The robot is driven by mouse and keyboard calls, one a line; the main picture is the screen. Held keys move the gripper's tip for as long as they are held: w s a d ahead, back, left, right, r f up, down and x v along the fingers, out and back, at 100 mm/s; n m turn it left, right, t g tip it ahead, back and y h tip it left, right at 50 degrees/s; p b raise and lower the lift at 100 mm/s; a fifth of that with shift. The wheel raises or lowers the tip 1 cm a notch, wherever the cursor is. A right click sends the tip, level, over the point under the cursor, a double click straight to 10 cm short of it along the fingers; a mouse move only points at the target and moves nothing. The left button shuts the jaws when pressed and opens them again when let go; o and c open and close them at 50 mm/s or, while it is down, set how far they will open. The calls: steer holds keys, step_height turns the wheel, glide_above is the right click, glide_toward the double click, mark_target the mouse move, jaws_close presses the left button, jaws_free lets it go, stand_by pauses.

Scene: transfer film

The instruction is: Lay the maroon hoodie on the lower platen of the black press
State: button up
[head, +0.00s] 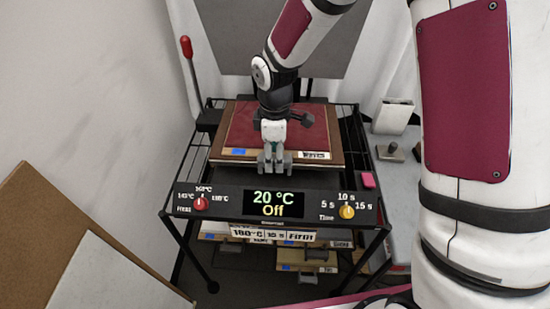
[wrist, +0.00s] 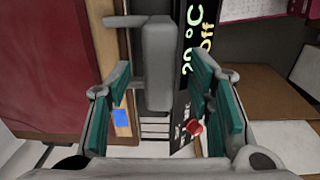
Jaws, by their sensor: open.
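The maroon hoodie (head: 245,124) lies flat on a wood-edged board (head: 222,155) on top of the black press (head: 184,214). The board mostly covers the lower platen, so I cannot tell whether it rests fully on it. A grey handle (wrist: 158,65) stands at the board's front edge. My gripper (head: 274,164) is at that front edge, over the handle. In the wrist view its teal-padded fingers (wrist: 162,95) are apart, with the handle between and just beyond them. The hoodie (wrist: 45,70) fills the left of that view.
The press's control panel (head: 229,204) reads 20 °C and Off. A red-tipped lever (head: 187,47) rises at the left. Boards with labels (head: 295,267) sit on a shelf below. A grey side table (head: 400,205) stands at the right.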

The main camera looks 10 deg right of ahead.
step_height(320, 180, up, 10)
steer(key=s+d+r+m+t, duration=0.3)
steer(key=s+d+r+m, duration=0.55)
steer(key=r, duration=0.35)
steer(key=s+d+r+m+t, duration=0.2)
steer(key=s+m, duration=0.5)
steer(key=s, duration=0.6)
steer(key=shift+d+r, duration=0.7)
steer(key=shift+d, duration=0.3)
